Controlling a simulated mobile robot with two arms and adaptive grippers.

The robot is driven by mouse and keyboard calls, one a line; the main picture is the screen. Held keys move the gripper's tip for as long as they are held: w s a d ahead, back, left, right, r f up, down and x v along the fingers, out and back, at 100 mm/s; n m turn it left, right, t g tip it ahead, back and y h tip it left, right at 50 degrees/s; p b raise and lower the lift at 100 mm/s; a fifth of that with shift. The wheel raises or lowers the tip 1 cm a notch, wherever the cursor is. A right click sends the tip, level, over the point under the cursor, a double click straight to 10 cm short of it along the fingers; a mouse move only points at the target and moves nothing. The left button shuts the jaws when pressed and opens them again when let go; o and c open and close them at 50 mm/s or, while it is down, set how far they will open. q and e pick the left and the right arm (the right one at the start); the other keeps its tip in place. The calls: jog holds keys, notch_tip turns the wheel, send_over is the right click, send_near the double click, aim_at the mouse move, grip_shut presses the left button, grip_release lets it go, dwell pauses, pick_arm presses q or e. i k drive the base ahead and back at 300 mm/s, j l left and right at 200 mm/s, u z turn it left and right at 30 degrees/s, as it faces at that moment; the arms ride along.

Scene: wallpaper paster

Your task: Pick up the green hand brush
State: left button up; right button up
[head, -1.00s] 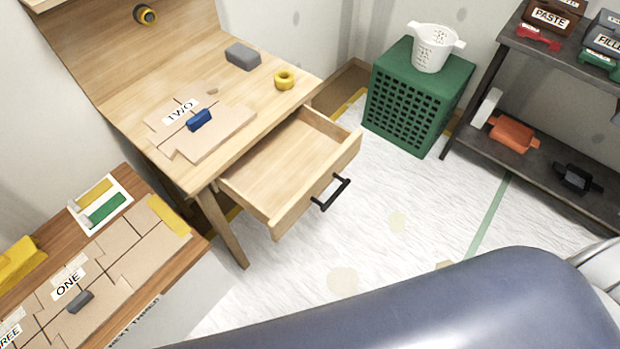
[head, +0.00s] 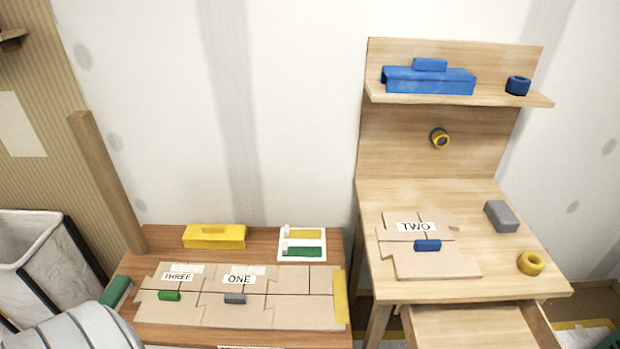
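Several green items are in view, and I cannot tell for sure which is the hand brush. A long green item (head: 115,292) lies at the left end of the low wooden table (head: 200,240), partly hidden by a pale ribbed shape. A small green block (head: 169,295) sits on the cardboard marked THREE (head: 180,277). A green bar (head: 303,251) lies beside a yellow one in a white tray (head: 282,241) at the table's back right. Neither of my grippers is in view.
A yellow box (head: 214,236) stands at the low table's back. A grey block (head: 235,298) lies on the cardboard by ONE. The desk (head: 470,200) on the right has an open drawer (head: 470,325) and a shelf with a blue box (head: 430,80). A bin (head: 30,240) stands at left.

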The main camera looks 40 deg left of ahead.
aim_at(115, 296)
jog(key=u, duration=2.65)
